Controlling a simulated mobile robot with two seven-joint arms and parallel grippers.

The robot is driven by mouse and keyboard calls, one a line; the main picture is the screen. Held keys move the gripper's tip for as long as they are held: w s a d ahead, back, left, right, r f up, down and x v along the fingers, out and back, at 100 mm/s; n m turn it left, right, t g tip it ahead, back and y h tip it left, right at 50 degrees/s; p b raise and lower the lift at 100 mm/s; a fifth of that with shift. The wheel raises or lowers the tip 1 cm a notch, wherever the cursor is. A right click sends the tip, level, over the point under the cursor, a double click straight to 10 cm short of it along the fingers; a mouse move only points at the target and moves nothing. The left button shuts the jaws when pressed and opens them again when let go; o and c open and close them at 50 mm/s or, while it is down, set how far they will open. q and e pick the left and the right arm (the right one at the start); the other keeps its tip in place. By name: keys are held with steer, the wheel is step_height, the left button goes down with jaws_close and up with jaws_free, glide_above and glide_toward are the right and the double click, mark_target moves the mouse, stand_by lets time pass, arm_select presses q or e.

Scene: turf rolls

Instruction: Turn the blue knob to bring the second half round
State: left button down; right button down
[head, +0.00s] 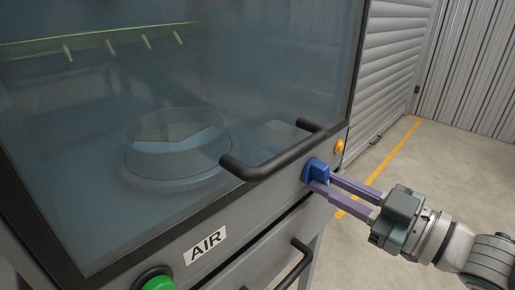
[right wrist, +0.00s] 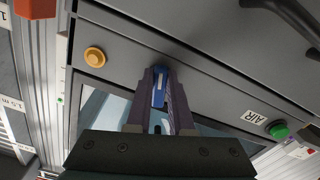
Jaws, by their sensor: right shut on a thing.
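The blue knob (head: 316,172) is on the grey front panel of a cabinet, below the right end of the black door handle. My right gripper (head: 325,185) comes in from the right, its two purple fingers closed on the knob. In the right wrist view the knob (right wrist: 159,88) shows between the fingertips (right wrist: 159,92). Behind the cabinet's glass door (head: 190,80) a round drum-like fixture (head: 170,165) shows dimly, with a paler piece on its top. Its details are blurred by the glass. My left gripper is not in view.
The black door handle (head: 275,150) juts out just above the knob. An orange button (head: 339,146) is to the knob's right. A green button (head: 158,284) and an AIR label (head: 206,244) are to its left. A lower black handle (head: 297,264) is beneath. Open floor (head: 440,165) lies to the right.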

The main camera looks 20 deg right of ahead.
steer(key=shift+s+a+m, duration=0.1)
steer(key=shift+a+m, duration=0.1)
steer(key=shift+m, duration=1.7)
steer(key=c, duration=0.8)
jaws_free()
steer(key=p+v, duration=0.1)
steer(key=v, duration=0.9)
steer(key=shift+f, duration=0.1)
